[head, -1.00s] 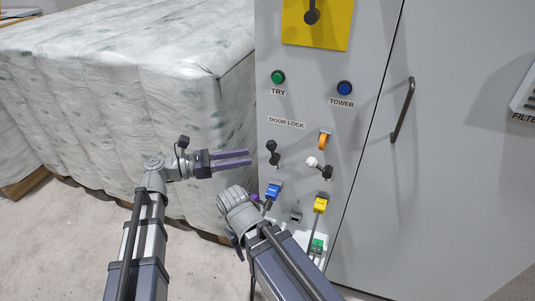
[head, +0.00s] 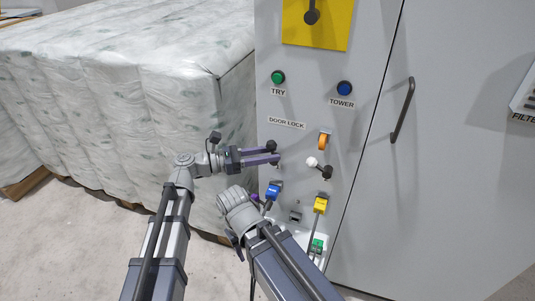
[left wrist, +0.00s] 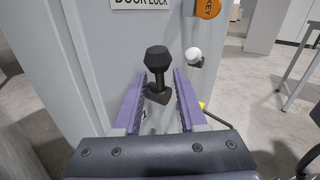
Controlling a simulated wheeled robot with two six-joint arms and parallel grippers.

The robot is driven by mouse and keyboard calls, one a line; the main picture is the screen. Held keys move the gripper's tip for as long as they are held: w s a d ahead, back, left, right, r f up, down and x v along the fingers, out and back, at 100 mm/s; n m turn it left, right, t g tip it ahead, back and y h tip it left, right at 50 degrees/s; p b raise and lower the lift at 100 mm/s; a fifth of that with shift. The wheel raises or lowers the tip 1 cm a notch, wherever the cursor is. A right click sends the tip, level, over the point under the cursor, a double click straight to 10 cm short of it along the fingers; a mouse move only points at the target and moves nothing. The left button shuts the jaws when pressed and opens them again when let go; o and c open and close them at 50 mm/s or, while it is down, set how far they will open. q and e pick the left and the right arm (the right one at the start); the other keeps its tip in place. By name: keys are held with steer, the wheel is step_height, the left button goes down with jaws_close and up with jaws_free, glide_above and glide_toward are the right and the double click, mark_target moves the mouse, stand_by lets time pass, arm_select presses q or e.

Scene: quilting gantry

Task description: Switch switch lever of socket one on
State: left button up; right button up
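A lever with a black knob (head: 271,146) stands on the grey cabinet front under the DOOR LOCK label; it also shows in the left wrist view (left wrist: 157,59). My left gripper (head: 279,154) is open, its purple fingers on either side of this lever. In the left wrist view the lever is between the fingers (left wrist: 158,92), with gaps visible beside it. A second lever with a white knob (head: 312,162) is to its right. A blue plug (head: 272,192) and a yellow plug (head: 320,205) sit below. My right gripper (head: 255,198) is mostly hidden behind its own wrist, near the blue plug.
An orange key tag (head: 323,139) is right of the black-knob lever. A green button (head: 278,77) and blue button (head: 344,88) are above. A green plug (head: 317,245) is low down. Wrapped bales (head: 120,100) stand left of the cabinet. A door handle (head: 403,110) is at the right.

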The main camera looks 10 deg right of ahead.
arm_select(q)
jaws_close()
stand_by(0.3)
steer(key=r+y+p, duration=0.1)
steer(key=p, duration=0.1)
steer(key=shift+s+d+m+p, duration=0.1)
steer(key=shift+m+p, duration=0.2)
steer(key=shift+p, duration=0.05)
steer(key=shift+d+f+m+y+p, duration=0.1)
steer(key=shift+f+m+y+p, duration=0.25)
steer(key=shift+p, duration=0.2)
steer(key=shift+o, duration=0.4)
jaws_free()
